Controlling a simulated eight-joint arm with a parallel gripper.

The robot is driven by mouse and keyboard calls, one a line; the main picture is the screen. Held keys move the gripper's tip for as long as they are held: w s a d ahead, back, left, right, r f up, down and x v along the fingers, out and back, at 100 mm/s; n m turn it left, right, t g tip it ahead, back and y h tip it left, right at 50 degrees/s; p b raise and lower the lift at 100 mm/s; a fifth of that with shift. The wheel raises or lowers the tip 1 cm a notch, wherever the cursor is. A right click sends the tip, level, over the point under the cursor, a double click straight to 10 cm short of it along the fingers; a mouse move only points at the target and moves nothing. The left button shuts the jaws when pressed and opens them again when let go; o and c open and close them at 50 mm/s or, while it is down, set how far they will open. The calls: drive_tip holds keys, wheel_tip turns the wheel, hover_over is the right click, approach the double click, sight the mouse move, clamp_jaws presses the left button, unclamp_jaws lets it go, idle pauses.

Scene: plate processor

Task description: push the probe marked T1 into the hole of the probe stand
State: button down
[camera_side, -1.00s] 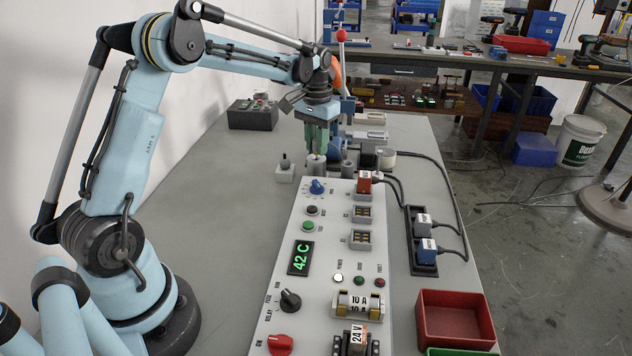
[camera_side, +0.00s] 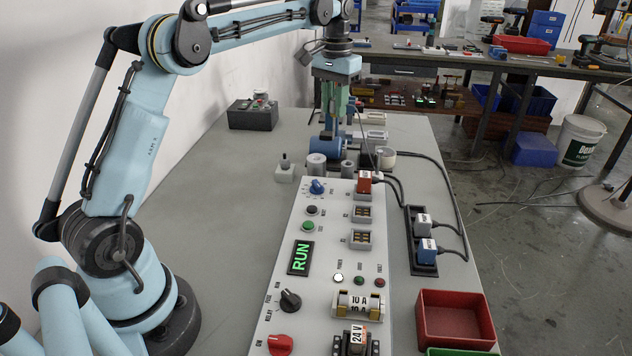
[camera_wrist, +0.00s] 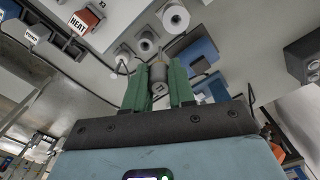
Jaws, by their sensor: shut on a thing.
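My gripper (camera_side: 335,108) has green fingers and hangs above the back of the bench, over the blue cylindrical unit's area. In the wrist view, its fingers (camera_wrist: 158,82) are shut on a grey cylindrical probe (camera_wrist: 158,73) with a thin tip; a small mark on it is too small to read. In the side view the fingers largely hide the probe. Two grey round sockets with holes stand behind the panel: a wider one (camera_side: 317,165) and a narrower one (camera_side: 348,168). They also show in the wrist view (camera_wrist: 174,15) (camera_wrist: 147,43). I cannot tell which is the probe stand. The probe is clear of both.
The blue unit (camera_side: 324,148) stands close behind the sockets. A small block with a black knob (camera_side: 284,170) is at left. The red HEAT plug (camera_side: 364,183) and its cables lie at right. The control panel (camera_side: 330,250) reads RUN.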

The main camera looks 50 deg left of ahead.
wheel_tip(320, 180, down, 6)
drive_tip(key=w+d, duration=0.2)
drive_tip(key=shift+w+d+r, duration=0.15)
drive_tip(key=shift+w+d, duration=0.05)
drive_tip(key=shift+d, duration=0.2)
drive_tip(key=shift+f, duration=2.75)
idle(2.0)
drive_tip(key=c, duration=0.9)
unclamp_jaws()
drive_tip(key=shift+o, duration=0.2)
